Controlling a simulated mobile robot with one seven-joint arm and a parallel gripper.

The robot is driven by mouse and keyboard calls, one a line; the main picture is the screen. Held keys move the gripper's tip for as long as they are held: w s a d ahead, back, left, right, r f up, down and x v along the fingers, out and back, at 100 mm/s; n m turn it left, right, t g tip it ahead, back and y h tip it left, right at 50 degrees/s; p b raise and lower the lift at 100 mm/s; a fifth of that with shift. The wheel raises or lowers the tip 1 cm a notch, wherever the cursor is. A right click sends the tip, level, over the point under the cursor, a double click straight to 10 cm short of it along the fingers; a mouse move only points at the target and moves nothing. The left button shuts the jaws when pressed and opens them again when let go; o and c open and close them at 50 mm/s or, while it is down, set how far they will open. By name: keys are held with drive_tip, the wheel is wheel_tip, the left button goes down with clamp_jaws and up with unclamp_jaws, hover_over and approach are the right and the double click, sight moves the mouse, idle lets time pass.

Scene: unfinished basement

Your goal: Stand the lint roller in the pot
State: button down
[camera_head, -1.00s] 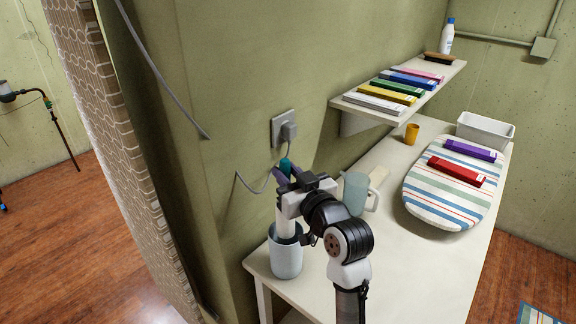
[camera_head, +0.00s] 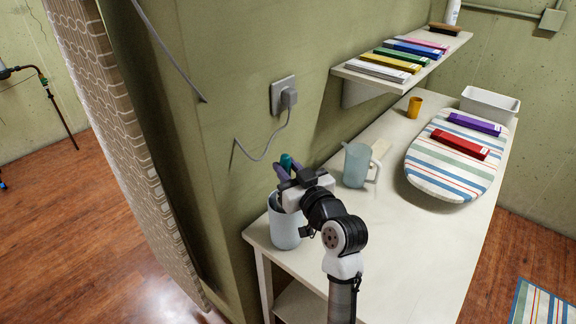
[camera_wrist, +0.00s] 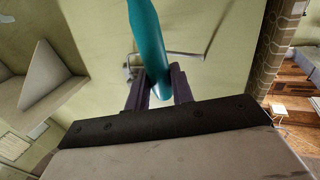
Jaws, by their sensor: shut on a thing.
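The pot (camera_head: 285,230) is a pale grey-blue cylinder standing upright at the near left corner of the white table. The lint roller (camera_head: 286,161) shows a teal handle end above my gripper (camera_head: 283,173). My gripper's purple fingers are shut on the handle, just above the pot's rim. The roller's lower part is hidden by my gripper and the pot; it appears to be down inside the pot, but I cannot see whether it touches the bottom. In the wrist view, the teal handle (camera_wrist: 147,45) stands between the fingers (camera_wrist: 158,90), slightly tilted.
A translucent blue jug (camera_head: 356,166) stands right of my gripper. An orange cup (camera_head: 414,107), an ironing board (camera_head: 440,178) with boxes and a white bin (camera_head: 490,102) lie farther back. The wall with an outlet (camera_head: 284,95) and cord is close on the left. The table's front right is clear.

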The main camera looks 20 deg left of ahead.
drive_tip(key=shift+f+b, duration=1.05)
drive_tip(key=shift+f, duration=0.7)
drive_tip(key=c, duration=1.1)
unclamp_jaws()
drive_tip(key=shift+p+v, duration=1.4)
drive_tip(key=shift+v, duration=5.5)
drive_tip(key=shift+r, duration=0.1)
